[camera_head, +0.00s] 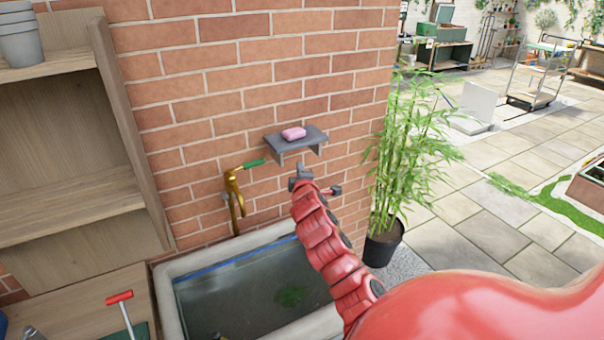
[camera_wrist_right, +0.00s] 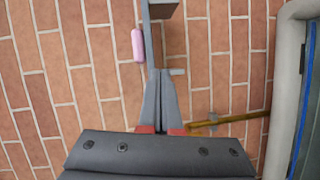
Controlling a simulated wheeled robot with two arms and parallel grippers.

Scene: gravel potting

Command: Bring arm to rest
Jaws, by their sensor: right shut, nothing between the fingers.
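My right arm (camera_head: 330,245) is red and stretches forward over the right side of the sink toward the brick wall. My right gripper (camera_head: 302,180) is shut and empty, just below the small grey wall shelf (camera_head: 296,145). The right wrist view shows its grey fingers (camera_wrist_right: 161,97) together, pointing toward the shelf. I cannot tell whether they touch it. My left gripper is not in view.
A pink soap (camera_head: 293,133) lies on the shelf. A brass tap (camera_head: 234,195) with a green handle is left of the gripper. Below is a water-filled sink (camera_head: 168,300). A potted bamboo (camera_head: 383,240) stands right of my arm. Open paving (camera_head: 500,230) lies further right.

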